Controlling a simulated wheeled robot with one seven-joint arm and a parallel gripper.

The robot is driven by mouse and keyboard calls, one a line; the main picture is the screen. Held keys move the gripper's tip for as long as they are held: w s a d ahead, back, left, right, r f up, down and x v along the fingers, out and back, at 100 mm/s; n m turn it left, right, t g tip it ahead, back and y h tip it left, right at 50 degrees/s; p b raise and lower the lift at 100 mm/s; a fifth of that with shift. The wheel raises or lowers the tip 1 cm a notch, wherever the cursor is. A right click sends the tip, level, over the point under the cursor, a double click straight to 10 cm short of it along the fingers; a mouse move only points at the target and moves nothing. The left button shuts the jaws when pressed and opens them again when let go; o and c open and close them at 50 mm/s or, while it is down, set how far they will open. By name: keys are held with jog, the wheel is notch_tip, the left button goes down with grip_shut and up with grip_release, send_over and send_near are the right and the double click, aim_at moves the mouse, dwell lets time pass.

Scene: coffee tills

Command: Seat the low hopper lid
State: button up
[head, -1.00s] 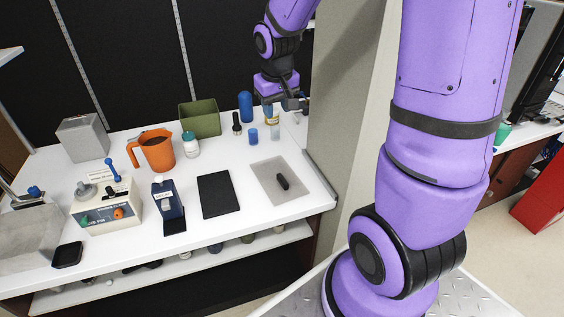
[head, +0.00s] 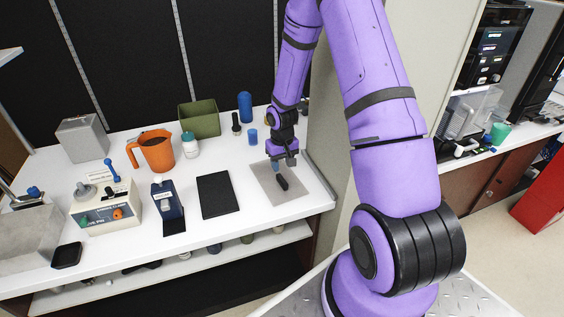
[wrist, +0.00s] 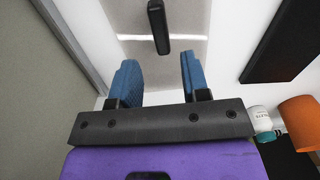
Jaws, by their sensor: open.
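A flat grey translucent panel (head: 262,182) with a black bar (head: 282,184) across its middle lies on the white counter; it looks like the lid with its handle. In the wrist view the bar (wrist: 158,28) is ahead of the fingertips, roughly midway between them, and the panel (wrist: 185,48) is around it. My gripper (head: 278,172) is above the panel, close to the bar, pointing down. Its blue fingers (wrist: 158,72) are apart with nothing between them. A clear box-like part (head: 474,108), possibly the hopper, stands on the right counter, partly unclear.
A black mat (head: 215,195) lies left of the panel. An orange jug (head: 157,152), a white bottle (head: 190,148), a green bin (head: 200,119) and a blue cylinder (head: 245,107) stand farther back. A grey partition (head: 324,140) rises right of the counter.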

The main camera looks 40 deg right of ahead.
aim_at(282, 179)
notch_tip(282, 179, down, 7)
jog(key=shift+r, duration=0.1)
grip_shut()
jog(key=shift+r, duration=0.1)
